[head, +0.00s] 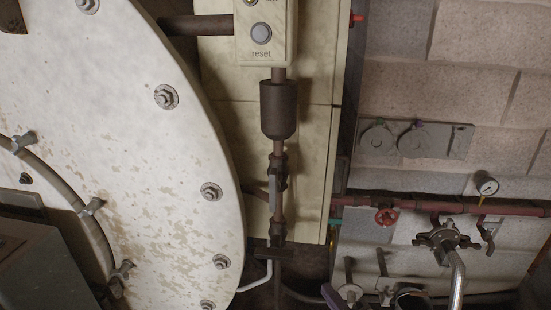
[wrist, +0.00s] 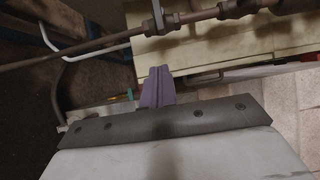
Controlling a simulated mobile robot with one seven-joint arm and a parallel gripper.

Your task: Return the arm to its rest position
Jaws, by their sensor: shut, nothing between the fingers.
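My gripper (wrist: 152,76) shows in the wrist view as two purple-grey fingers pressed together, shut and empty. It points away from the wrist over a dark gap beside a pale panel (wrist: 225,45). A thin brown pipe with metal fittings (wrist: 165,22) runs across beyond the fingertips, and the fingers look apart from it. I cannot make out my gripper for sure in the head view.
In the head view a large pale bolted disc (head: 130,150) fills the left. A box with a reset button (head: 261,33) sits above a vertical pipe with a dark cylinder (head: 278,109). A red pipe with a valve wheel (head: 386,216) and a gauge (head: 488,186) line the block wall.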

